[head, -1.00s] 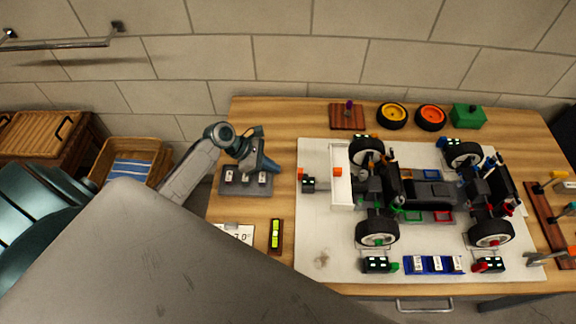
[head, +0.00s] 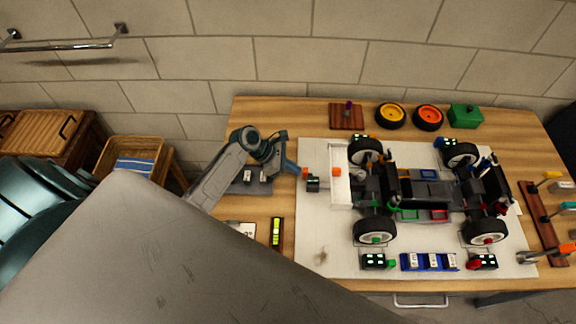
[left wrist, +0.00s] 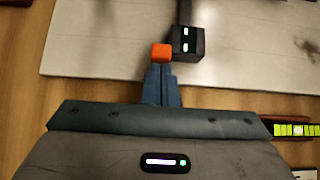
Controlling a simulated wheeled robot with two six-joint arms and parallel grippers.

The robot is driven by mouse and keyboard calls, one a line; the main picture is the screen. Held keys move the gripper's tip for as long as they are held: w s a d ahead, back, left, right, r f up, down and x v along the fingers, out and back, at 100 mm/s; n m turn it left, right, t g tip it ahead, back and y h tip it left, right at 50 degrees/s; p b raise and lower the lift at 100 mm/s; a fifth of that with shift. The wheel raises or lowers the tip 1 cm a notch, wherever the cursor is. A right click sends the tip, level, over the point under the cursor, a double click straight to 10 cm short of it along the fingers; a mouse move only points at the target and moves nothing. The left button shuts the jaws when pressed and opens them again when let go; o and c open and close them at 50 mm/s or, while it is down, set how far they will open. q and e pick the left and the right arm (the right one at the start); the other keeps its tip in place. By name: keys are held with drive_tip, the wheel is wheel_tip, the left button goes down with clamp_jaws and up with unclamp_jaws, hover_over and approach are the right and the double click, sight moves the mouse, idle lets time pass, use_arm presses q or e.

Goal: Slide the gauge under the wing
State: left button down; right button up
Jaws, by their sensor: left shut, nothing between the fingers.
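The gauge is a small black block with lit white displays (head: 313,185) and an orange knob (head: 304,172). It lies at the left edge of the white mat, left of the car's white wing (head: 341,185). My left gripper (head: 298,170) is shut and empty, its fingertips just left of the orange knob. In the left wrist view the shut fingertips (left wrist: 162,68) are right at the orange knob (left wrist: 162,53), with the black gauge body (left wrist: 187,43) beside it. I cannot tell whether they touch. My right gripper is not in view.
The car's wheels and chassis (head: 430,190) fill the middle of the white mat (head: 320,235). A grey tray (head: 245,187) lies under my left arm, and a green-yellow level (head: 276,232) lies nearer.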

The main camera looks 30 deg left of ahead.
use_arm(q)
drive_tip(key=shift+w+d+r+p, duration=0.1)
drive_tip(key=shift+w+d+p, duration=0.1)
drive_tip(key=shift+d, duration=0.3)
drive_tip(key=shift+w+d+r+p, duration=0.1)
drive_tip(key=shift+w+d+p, duration=0.1)
drive_tip(key=shift+d, duration=0.3)
drive_tip(key=shift+a+f, duration=0.1)
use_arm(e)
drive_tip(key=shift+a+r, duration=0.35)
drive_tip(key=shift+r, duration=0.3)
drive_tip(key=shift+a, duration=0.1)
